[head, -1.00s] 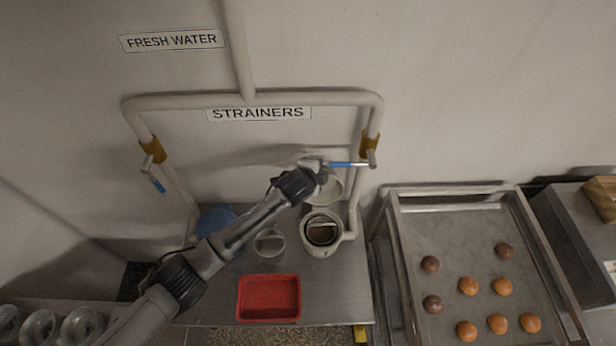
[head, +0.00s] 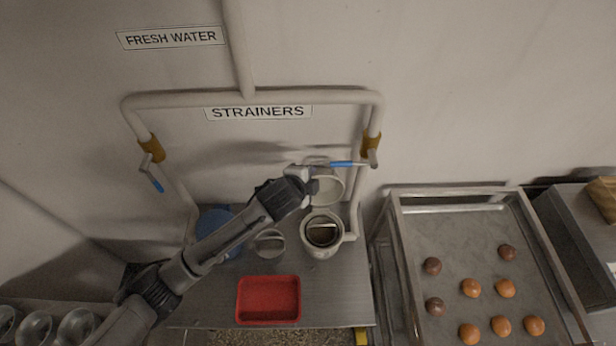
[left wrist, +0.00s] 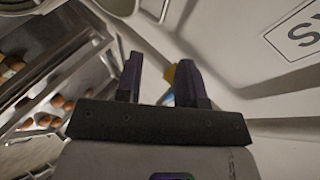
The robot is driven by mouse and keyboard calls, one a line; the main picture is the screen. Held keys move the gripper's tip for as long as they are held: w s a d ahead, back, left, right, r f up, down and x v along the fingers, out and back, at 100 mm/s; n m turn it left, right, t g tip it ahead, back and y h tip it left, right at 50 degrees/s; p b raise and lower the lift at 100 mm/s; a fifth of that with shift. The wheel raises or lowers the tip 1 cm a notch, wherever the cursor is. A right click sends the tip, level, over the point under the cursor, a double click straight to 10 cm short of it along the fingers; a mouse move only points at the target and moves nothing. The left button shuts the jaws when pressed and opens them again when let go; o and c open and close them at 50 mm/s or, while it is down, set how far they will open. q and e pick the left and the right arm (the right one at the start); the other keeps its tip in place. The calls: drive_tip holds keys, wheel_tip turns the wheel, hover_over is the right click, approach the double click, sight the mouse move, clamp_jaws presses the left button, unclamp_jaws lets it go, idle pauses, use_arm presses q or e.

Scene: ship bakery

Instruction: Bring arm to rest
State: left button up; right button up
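My left arm reaches in from the lower left over the steel counter (head: 220,312). Its gripper (head: 312,182) is in front of the pipework, just left of the right valve's blue handle (head: 342,164). In the head view, I cannot tell whether gripper and handle touch. In the left wrist view, the two dark fingers (left wrist: 160,85) stand apart with nothing between them. A bit of yellow and blue shows behind one finger. My right gripper is not in view.
An open strainer pot (head: 309,242) stands below the gripper. A round, handled metal piece (head: 270,243), a red tray (head: 269,320) and a partly hidden blue round thing (head: 217,217) are on the counter. A tray rack (head: 397,235) with several buns stands right.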

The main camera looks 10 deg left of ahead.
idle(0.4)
use_arm(q)
drive_tip(key=s+a+r+n+y, duration=0.2)
drive_tip(key=s+a+r+n, duration=0.3)
drive_tip(key=s+r+n, duration=0.55)
drive_tip(key=s+a+f+n+g, duration=0.2)
drive_tip(key=s+f, duration=0.8)
drive_tip(key=s, duration=0.5)
drive_tip(key=s+a+f+n+g, duration=0.2)
drive_tip(key=s+f+g, duration=0.3)
drive_tip(key=s+f, duration=0.6)
drive_tip(key=s+a, duration=0.1)
drive_tip(key=s, duration=0.3)
drive_tip(key=shift+a+f+n, duration=0.2)
drive_tip(key=shift+n, duration=0.15)
